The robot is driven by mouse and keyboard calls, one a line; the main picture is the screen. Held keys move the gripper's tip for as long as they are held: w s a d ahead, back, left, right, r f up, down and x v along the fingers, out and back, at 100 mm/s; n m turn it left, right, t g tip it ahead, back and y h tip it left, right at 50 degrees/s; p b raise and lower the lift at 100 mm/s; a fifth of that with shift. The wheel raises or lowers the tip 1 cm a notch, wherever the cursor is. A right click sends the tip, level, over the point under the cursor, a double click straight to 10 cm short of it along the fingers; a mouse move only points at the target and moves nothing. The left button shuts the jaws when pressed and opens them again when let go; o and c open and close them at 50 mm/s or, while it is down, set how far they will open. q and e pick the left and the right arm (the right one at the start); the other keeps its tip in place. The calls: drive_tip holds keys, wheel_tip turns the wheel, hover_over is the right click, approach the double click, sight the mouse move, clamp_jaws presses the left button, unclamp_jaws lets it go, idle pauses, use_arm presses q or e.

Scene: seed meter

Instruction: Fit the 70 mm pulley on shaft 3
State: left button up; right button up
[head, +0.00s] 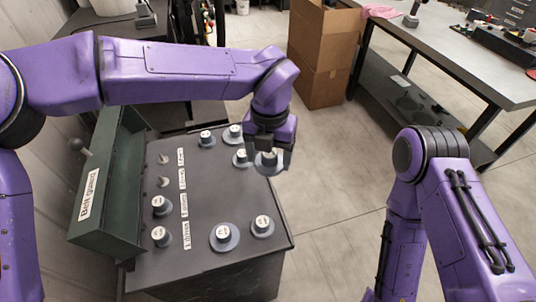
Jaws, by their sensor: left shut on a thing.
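My left gripper (270,148) is shut on a grey pulley (270,166) over the right edge of the dark bench top. The fingers hide part of the pulley, and its size mark is too small to read. On the left of the top, two bare shafts (163,182) stand in line with two shafts that carry small pulleys (160,205). A column of white labels (184,206) runs beside the shafts. The nearest label seems to read "1 driven"; the others are hard to read. My right gripper is out of the picture.
Other pulleys stand on the top: several at the back right (207,140) and two at the front right (224,237). A green belt guard (108,190) with a raised wall borders the left side. Cardboard boxes (322,55) and a worktable (450,55) stand beyond.

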use_arm(q)
drive_tip(key=shift+r+p, duration=1)
drive_tip(key=shift+r, duration=0.25)
